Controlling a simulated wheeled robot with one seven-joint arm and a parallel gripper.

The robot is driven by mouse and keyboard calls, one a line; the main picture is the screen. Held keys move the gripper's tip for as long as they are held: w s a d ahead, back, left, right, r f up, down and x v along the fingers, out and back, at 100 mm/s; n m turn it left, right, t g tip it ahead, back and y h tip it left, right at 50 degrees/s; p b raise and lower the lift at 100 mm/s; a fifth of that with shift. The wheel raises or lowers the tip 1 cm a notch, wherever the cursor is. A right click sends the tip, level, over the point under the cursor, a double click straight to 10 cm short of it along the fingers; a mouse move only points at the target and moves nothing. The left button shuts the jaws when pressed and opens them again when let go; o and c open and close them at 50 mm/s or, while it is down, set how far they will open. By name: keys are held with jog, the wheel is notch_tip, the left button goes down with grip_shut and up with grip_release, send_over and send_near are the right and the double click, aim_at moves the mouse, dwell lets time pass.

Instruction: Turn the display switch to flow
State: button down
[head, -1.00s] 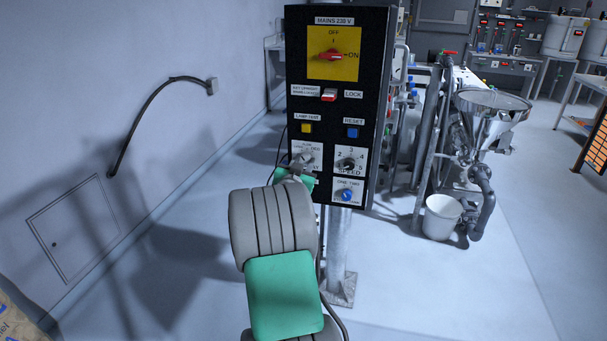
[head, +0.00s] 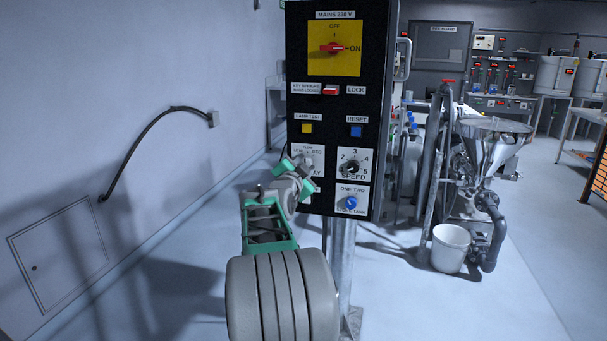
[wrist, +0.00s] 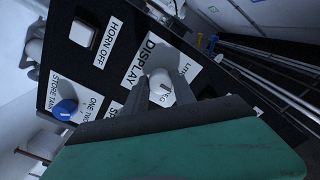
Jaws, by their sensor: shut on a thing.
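The display switch is a pale round knob (wrist: 160,86) on a white plate marked DISPLAY (wrist: 138,62), on the black control panel. In the wrist view the grey fingers of my gripper (wrist: 166,84) are on either side of the knob and shut on it. A dark mark shows on the knob; which label it points to I cannot tell. In the head view my gripper (head: 302,172) covers the knob and the lower left of the display plate (head: 315,152). The small lettering above it is too blurred to read surely.
Beside it on the panel are the speed knob (head: 350,168), the blue store tank knob (head: 350,203), a yellow lamp test button (head: 307,128), a blue reset button (head: 356,131) and the red mains switch (head: 333,48). A steel hopper (head: 492,145) and white bucket (head: 450,247) stand right.

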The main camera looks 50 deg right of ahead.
dwell(0.3)
jog(key=c, duration=1)
grip_release()
jog(key=shift+c, duration=0.2)
jog(key=v, duration=0.7)
jog(key=shift+s+a+b, duration=0.25)
jog(key=shift+a+b, duration=0.05)
jog(key=shift+a, duration=0.05)
